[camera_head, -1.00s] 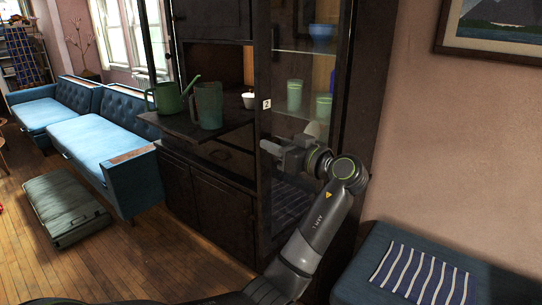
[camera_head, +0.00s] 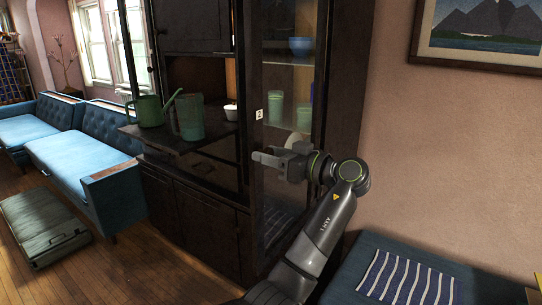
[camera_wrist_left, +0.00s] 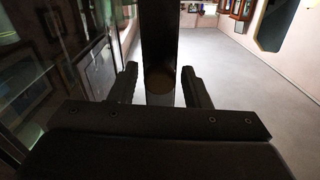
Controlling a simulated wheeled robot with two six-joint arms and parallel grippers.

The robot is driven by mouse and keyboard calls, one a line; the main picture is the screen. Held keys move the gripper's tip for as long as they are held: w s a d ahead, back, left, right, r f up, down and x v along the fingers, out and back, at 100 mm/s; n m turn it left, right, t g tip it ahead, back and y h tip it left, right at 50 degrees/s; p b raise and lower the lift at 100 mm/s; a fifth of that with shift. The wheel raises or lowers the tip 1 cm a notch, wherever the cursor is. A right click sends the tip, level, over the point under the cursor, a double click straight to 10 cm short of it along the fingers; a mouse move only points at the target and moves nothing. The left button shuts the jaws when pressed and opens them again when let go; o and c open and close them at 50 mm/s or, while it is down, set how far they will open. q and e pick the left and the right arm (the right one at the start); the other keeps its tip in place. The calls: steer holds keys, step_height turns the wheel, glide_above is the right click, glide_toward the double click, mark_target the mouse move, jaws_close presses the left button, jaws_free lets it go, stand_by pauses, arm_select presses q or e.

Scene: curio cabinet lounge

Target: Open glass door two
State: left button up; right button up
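Glass door two (camera_head: 285,195) is the tall glazed door at the right end of the dark cabinet, with a small white "2" label (camera_head: 259,114) on its left frame. It seems slightly ajar, though the gap is hard to see. My left gripper (camera_head: 262,158) is at the left frame, just below the label. In the left wrist view a dark upright bar (camera_wrist_left: 160,45), seemingly the door's handle, stands between the two fingers (camera_wrist_left: 160,88) and nearly fills the gap. My right gripper is out of view.
Behind the glass are green cups (camera_head: 276,113) and a blue bowl (camera_head: 300,46). Green watering pots (camera_head: 188,118) stand on the cabinet's fold-down shelf (camera_head: 165,138). A blue bench (camera_head: 350,255) stands at the right by the wall.

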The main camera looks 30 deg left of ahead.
arm_select(q)
steer(key=shift+o, duration=0.5)
steer(key=s+d+b, duration=0.1)
steer(key=d+b, duration=0.3)
steer(key=d, duration=1.3)
steer(key=shift+s+d, duration=0.15)
steer(key=shift+d, duration=0.05)
